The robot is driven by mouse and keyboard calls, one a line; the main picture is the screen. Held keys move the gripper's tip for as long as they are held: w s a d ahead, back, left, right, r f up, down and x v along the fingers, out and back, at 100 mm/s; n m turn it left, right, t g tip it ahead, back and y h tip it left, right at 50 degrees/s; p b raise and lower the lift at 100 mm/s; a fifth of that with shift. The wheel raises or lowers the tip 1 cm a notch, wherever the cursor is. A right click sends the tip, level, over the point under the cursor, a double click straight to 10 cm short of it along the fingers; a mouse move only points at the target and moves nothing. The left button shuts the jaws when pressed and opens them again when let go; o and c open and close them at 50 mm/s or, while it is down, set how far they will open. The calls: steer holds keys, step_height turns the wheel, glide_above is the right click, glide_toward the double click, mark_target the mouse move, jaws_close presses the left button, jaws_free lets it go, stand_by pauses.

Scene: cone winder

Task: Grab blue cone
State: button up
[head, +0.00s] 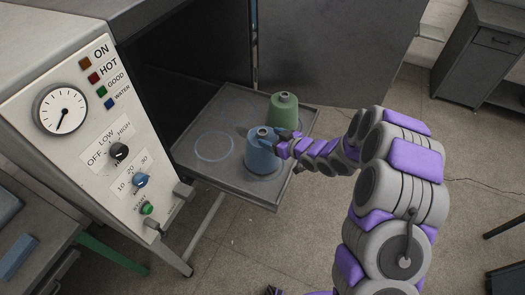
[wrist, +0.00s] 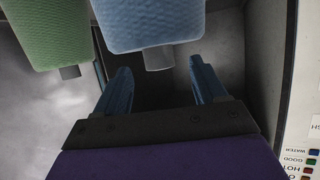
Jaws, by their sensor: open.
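The blue cone (head: 262,157) stands upright on the grey tray (head: 190,162), near its front right side. In the wrist view, which is upside down, the blue cone (wrist: 150,24) shows at the top with its small grey tip pointing down in the picture. My gripper (wrist: 161,80) is open, its two blue fingers spread apart. The tip of the cone shows between the fingertips in that view. In the head view my gripper (head: 280,145) is at the upper right of the blue cone. Whether a finger touches the cone I cannot tell.
A green cone (head: 284,114) stands behind the blue one on the tray; the green cone also shows in the wrist view (wrist: 46,30). A pale ring (head: 213,146) marks a bare part of the tray. A control panel (head: 95,125) stands left, and a dark metal panel (head: 335,50) behind.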

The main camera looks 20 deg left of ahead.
mark_target(266, 136)
steer(key=x, duration=0.3)
steer(key=shift+w+f, duration=0.1)
jaws_close()
stand_by(0.6)
stand_by(0.8)
